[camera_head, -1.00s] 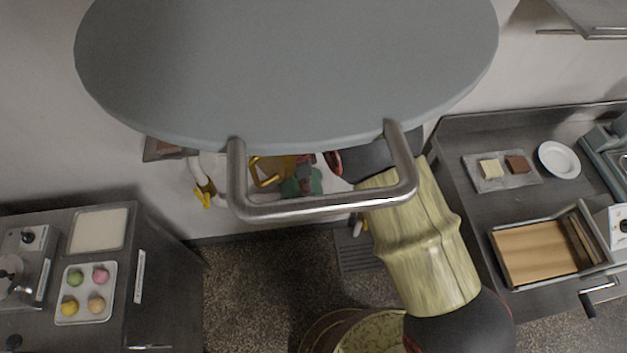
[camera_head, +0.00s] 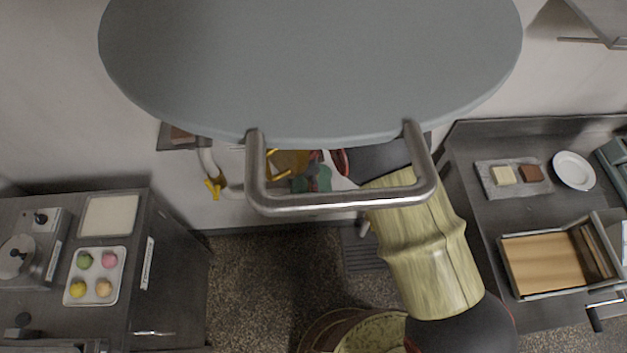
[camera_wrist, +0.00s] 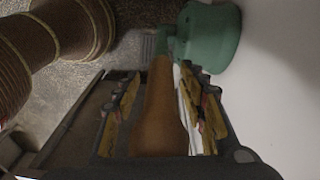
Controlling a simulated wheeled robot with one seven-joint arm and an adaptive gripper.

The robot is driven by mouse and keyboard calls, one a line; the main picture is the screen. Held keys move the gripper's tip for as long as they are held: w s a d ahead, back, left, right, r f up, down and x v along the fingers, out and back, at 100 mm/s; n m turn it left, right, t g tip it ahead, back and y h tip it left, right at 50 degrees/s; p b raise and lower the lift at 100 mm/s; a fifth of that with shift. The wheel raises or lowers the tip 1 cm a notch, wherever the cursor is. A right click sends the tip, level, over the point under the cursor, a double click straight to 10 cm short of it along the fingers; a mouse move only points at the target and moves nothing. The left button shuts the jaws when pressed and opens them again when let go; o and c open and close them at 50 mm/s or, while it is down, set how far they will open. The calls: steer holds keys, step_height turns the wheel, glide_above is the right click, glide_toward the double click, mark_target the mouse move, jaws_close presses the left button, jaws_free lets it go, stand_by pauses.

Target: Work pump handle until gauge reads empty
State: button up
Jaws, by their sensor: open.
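A green pump body (camera_wrist: 208,38) shows at the top of the wrist view, against the pale wall. A brown-orange handle (camera_wrist: 160,110) runs from beside it down toward the camera. My gripper (camera_wrist: 162,82) is open, with one finger on each side of the handle. I cannot tell whether either finger touches it. In the head view, the green pump (camera_head: 320,180) is low by the wall, partly hidden by my arm and a metal bar. I can make out no gauge in either view.
A grey disc (camera_head: 310,60) with a metal bar handle (camera_head: 345,202) blocks much of the head view. A yellow valve (camera_head: 213,187) on a pipe is at left. Counters stand left (camera_head: 175,225) and right (camera_head: 480,228). Speckled floor (camera_head: 260,280) lies between.

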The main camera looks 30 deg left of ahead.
steer(key=r, duration=0.4)
steer(key=a+r, duration=0.1)
steer(key=r, duration=0.7)
steer(key=shift+s+a, duration=0.25)
steer(key=shift+s, duration=0.15)
steer(key=shift+c, duration=0.2)
